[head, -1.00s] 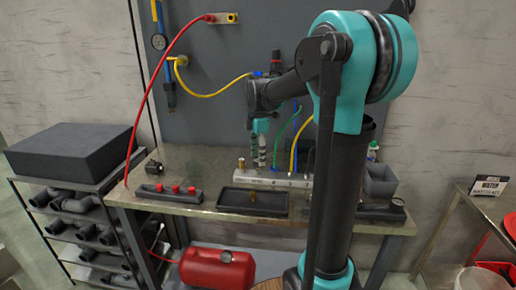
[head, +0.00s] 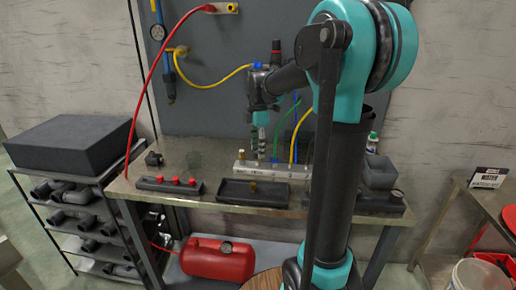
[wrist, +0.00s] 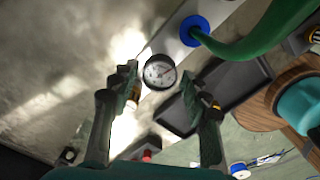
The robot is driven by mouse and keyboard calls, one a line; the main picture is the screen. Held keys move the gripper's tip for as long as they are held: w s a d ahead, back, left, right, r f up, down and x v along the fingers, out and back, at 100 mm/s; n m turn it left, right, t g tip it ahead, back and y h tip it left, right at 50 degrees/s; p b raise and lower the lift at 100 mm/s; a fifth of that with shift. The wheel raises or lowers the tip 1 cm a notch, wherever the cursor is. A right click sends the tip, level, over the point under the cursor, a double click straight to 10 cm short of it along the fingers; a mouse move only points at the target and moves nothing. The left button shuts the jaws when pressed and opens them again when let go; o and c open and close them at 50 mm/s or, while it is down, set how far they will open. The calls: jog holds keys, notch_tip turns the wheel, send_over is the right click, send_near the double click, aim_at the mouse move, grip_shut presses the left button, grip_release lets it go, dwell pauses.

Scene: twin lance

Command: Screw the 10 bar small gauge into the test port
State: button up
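A small round gauge with a white dial (wrist: 160,72) shows between my fingers in the wrist view, face toward the camera. Gaps show on both sides of it. The dial's figures are too small to read. My gripper (wrist: 166,92) is open, its fingers spread either side of the gauge. In the head view my gripper (head: 258,148) points down just above the left half of the pale port block (head: 283,172); the gauge cannot be made out there. A brass fitting (head: 241,156) stands at the block's left end. I cannot tell whether the gauge sits in a port.
A black tray (head: 225,195) lies in front of the block, with a brass piece in it. A holder with red caps (head: 165,184) is to its left. Green (wrist: 255,35) and yellow hoses rise right of my gripper. A red tank (head: 205,262) sits below the bench.

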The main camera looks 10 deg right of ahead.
jog(key=n, duration=0.3)
jog(key=shift+n, duration=0.3)
jog(key=n, duration=0.3)
jog(key=shift+n, duration=0.3)
jog(key=n, duration=0.6)
jog(key=shift+n, duration=0.3)
jog(key=shift+c, duration=0.3)
